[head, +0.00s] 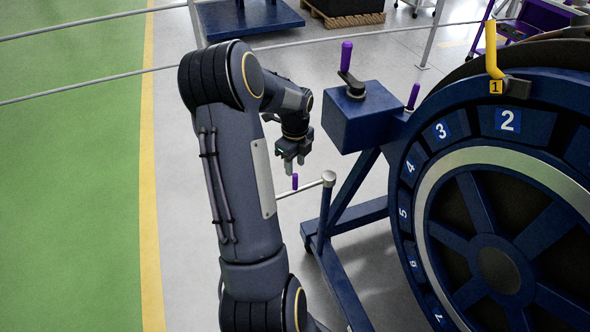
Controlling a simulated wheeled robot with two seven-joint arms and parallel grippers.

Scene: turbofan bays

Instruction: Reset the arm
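My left arm (240,170) rises from the bottom of the head view and bends over at the top, so its gripper hangs down at the middle. My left gripper (295,166) points downward, its two small grey fingers apart with nothing seen between them. A small purple peg (295,182) shows just below the fingertips in the picture; I cannot tell whether it touches them. A silver bar (308,187) with a round end runs close to the peg, at the blue stand (340,225). My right gripper is not in view.
The blue fan ring (405,195) with numbered plates and a yellow handle (491,50) fills the right. A blue box (362,118) with a black, purple-gripped crank (346,62) stands beside my gripper. Grey rails cross behind. Green floor at left is clear.

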